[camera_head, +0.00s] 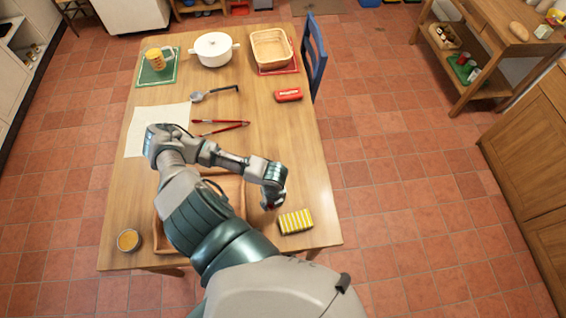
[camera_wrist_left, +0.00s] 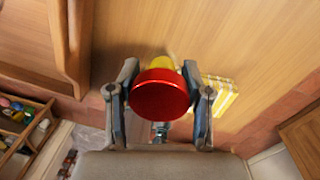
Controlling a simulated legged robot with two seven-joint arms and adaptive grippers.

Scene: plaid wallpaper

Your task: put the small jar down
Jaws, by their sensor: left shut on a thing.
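The small jar (camera_wrist_left: 160,93) has a round red lid, and a bit of yellow shows behind it. In the left wrist view it sits between the two fingers of my left gripper (camera_wrist_left: 159,88), which is shut on it. In the head view my left gripper (camera_head: 272,198) is over the front right part of the wooden table (camera_head: 275,140). Only a speck of red shows there, and most of the jar is hidden. I cannot tell whether the jar touches the tabletop. My right gripper is not in view.
Red tongs (camera_head: 222,127), a red case (camera_head: 288,95) and a round orange-topped container (camera_head: 128,240) are farther off. Bare table lies behind the gripper.

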